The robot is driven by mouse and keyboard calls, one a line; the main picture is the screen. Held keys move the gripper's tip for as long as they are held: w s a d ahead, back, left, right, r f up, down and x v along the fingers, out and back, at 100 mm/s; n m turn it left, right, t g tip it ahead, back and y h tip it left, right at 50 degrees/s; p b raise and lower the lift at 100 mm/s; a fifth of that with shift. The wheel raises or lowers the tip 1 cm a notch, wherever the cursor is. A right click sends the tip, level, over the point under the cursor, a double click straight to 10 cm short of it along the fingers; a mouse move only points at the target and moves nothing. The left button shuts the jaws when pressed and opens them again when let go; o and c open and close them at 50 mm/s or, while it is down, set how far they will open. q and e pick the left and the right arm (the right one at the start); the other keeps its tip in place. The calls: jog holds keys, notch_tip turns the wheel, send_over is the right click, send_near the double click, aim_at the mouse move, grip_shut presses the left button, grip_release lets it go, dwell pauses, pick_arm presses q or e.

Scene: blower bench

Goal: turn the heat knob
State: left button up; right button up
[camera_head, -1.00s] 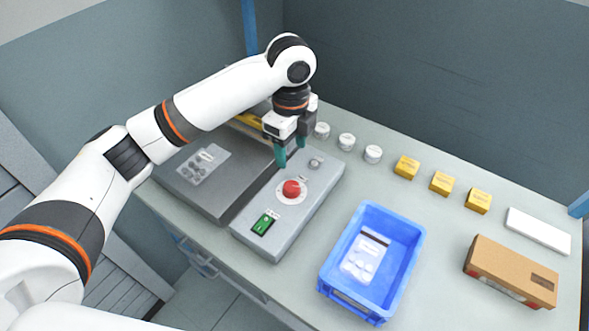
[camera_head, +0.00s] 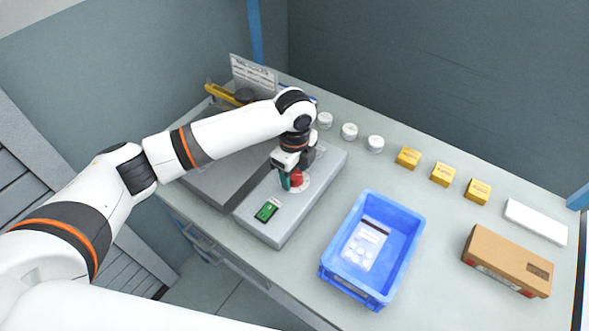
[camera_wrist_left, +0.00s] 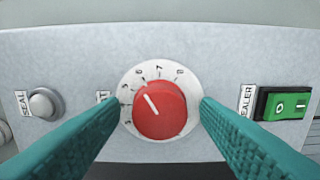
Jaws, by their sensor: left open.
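The heat knob (camera_wrist_left: 160,110) is a red round knob with a white pointer line, on a white numbered dial on the grey control panel (camera_wrist_left: 225,55). In the wrist view its pointer leans to the upper left. My left gripper (camera_wrist_left: 160,128) is open, with one teal finger on each side of the knob and a small gap to it. In the head view my left gripper (camera_head: 291,183) is over the panel and partly covers the red knob (camera_head: 298,178). My right gripper is not in view.
A green rocker switch (camera_wrist_left: 285,104) and a grey seal button (camera_wrist_left: 44,104) flank the knob. A blue crate (camera_head: 405,262) holding a bag, several yellow boxes (camera_head: 443,174), several white jars (camera_head: 349,131) and a cardboard box (camera_head: 505,262) are to the right.

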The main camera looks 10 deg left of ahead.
aim_at(295, 175)
pick_arm(q)
jog(key=c, duration=1)
jog(key=shift+r+n+p, duration=0.2)
jog(key=shift+n+p, duration=0.1)
jog(key=shift+p, duration=0.35)
jog(key=n+p, duration=0.8)
jog(key=p, duration=0.2)
jog(key=shift+r, duration=0.1)
jog(key=shift+f+n+p, duration=0.2)
jog(key=shift+n+p, duration=1.4)
jog(key=o, duration=1)
notch_tip(295, 175, up, 12)
jog(key=b, duration=0.2)
jog(key=shift+b, duration=0.3)
